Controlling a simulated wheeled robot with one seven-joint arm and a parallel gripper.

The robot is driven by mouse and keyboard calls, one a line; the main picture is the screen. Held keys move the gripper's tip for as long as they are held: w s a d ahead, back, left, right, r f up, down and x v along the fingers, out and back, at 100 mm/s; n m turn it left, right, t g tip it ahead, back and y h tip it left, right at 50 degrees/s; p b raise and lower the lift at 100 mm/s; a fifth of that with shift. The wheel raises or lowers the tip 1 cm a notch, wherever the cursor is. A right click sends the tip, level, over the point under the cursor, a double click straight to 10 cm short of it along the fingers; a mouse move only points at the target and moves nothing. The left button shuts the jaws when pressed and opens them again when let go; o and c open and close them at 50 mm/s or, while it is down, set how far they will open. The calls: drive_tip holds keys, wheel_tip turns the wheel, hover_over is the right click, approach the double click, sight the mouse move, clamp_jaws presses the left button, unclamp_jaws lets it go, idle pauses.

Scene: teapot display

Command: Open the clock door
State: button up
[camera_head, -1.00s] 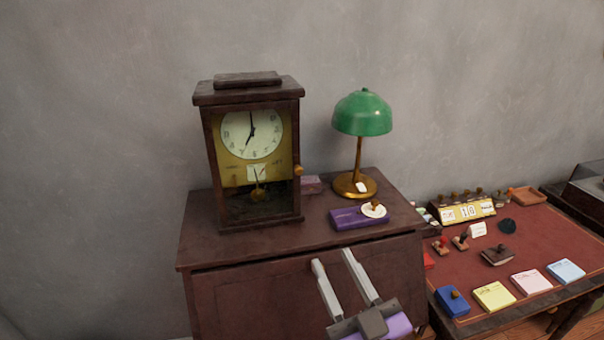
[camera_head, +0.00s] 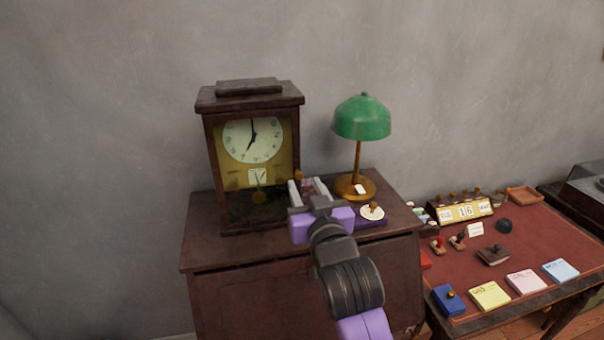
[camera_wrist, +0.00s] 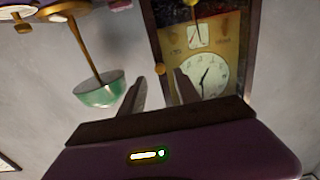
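The clock (camera_head: 252,155) stands upright on a dark wooden cabinet, with a white dial and a pendulum behind its front door. The door looks shut. Its small brass knob (camera_head: 298,175) is on the door's right edge. My gripper (camera_head: 307,185) is open and empty, just in front of and slightly below the knob in the head view. In the wrist view the clock (camera_wrist: 205,50) appears upside down, and the knob (camera_wrist: 160,69) shows between and beyond the two fingers (camera_wrist: 160,85). The fingers do not appear to touch it.
A green lamp (camera_head: 361,118) stands close right of my gripper on the cabinet top (camera_head: 205,242). A small white dish (camera_head: 371,213) lies on a purple box, partly hidden by my gripper. A desk (camera_head: 520,240) with stamps and notepads stands at right.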

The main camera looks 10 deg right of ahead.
sight(301, 175)
drive_tip(key=shift+w+d+p, duration=0.1)
drive_tip(key=shift+w+p, duration=0.3)
drive_tip(key=shift+w, duration=1.9)
drive_tip(key=shift+f, duration=0.1)
clamp_jaws()
drive_tip(key=shift+r, duration=0.3)
